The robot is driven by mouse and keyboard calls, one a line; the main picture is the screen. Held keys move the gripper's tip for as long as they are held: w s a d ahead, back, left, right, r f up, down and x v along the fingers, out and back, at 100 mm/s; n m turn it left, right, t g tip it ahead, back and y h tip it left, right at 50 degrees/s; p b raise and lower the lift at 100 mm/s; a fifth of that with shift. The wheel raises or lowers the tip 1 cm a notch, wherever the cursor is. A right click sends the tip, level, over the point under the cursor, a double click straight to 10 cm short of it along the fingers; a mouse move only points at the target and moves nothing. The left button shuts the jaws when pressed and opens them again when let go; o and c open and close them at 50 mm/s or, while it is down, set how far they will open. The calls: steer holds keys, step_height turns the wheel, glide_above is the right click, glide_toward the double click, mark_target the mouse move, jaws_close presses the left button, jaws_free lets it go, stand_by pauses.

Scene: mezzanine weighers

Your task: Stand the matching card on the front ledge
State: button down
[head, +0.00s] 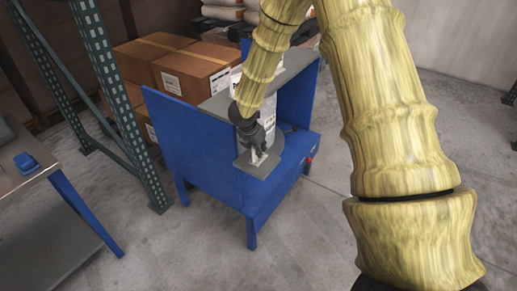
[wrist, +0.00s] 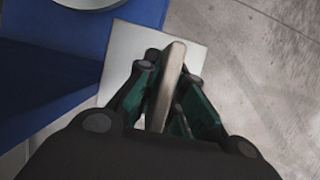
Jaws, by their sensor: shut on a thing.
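My gripper (head: 260,146) is shut on a thin pale card (wrist: 173,65), seen nearly edge-on between the dark green fingers in the wrist view. In the head view the card (head: 258,158) shows as a small white piece below the fingertips. It is roughly upright over the grey front ledge (head: 252,170) of the blue weigher stand. The ledge (wrist: 122,52) also shows as a light square plate behind the card in the wrist view. I cannot tell whether the card touches the ledge. The card's face and any marking are not readable.
The blue weigher stand (head: 190,140) has side panels and a grey top shelf (head: 222,100). A round plate (wrist: 92,2) lies behind the ledge. A table (head: 20,172) with a blue object (head: 26,161) stands left, by a green rack post (head: 125,110). Boxes (head: 190,75) are behind.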

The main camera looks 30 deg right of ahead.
steer(key=shift+f, duration=0.15)
steer(key=c, duration=1.5)
jaws_free()
steer(key=shift+r, duration=0.2)
steer(key=v, duration=1.2)
steer(key=shift+a+f, duration=0.1)
steer(key=shift+s+f, duration=0.1)
